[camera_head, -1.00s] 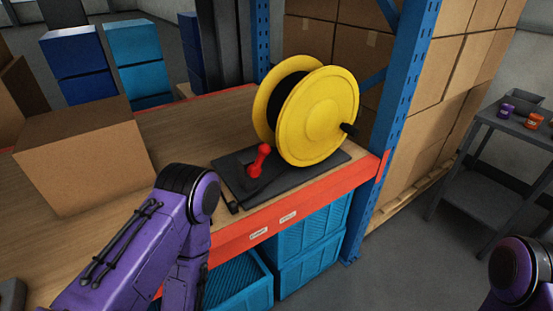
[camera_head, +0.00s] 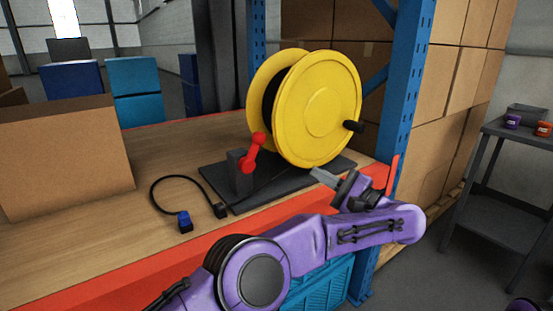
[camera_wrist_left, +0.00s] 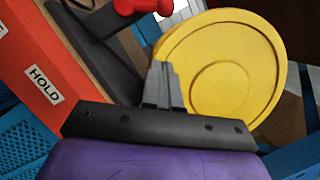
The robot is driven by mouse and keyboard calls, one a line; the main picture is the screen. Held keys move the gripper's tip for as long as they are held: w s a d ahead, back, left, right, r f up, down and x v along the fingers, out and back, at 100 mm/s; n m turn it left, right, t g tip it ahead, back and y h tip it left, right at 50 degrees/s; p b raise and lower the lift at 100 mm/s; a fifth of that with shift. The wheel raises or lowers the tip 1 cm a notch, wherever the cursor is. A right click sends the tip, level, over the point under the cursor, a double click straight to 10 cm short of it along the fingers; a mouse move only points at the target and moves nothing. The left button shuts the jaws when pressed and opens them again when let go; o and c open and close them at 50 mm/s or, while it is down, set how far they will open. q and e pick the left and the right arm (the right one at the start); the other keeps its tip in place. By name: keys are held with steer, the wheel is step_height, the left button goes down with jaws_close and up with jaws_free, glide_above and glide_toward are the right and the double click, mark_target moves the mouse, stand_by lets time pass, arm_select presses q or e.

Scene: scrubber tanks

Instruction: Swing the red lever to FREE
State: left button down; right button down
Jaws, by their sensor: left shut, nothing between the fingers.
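The red lever (camera_head: 252,153) stands tilted up on a dark block on the black base plate (camera_head: 220,182), left of the yellow reel (camera_head: 317,108). It also shows, cut off, at the top of the left wrist view (camera_wrist_left: 136,5). My left gripper (camera_head: 316,174) is shut and empty, over the plate's front right part, to the right of the lever and apart from it. Its grey fingers (camera_wrist_left: 162,82) appear in front of the yellow reel in the wrist view. A HOLD label (camera_wrist_left: 43,85) is on the orange shelf edge. I cannot read a FREE label. My right gripper is out of view.
A black cable with a blue plug (camera_head: 184,220) lies left of the plate. A cardboard box (camera_head: 65,158) stands farther left. A blue upright post (camera_head: 402,110) rises right of the reel.

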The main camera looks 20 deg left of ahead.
mark_target(253, 152)
arm_select(q)
steer(key=shift+r, duration=0.1)
steer(key=s+r+p+x, duration=0.1)
steer(key=s+p+x, duration=0.1)
steer(key=x, duration=1.1)
steer(key=shift+a+r, duration=0.25)
steer(key=shift+r, duration=0.1)
steer(key=shift+s, duration=0.1)
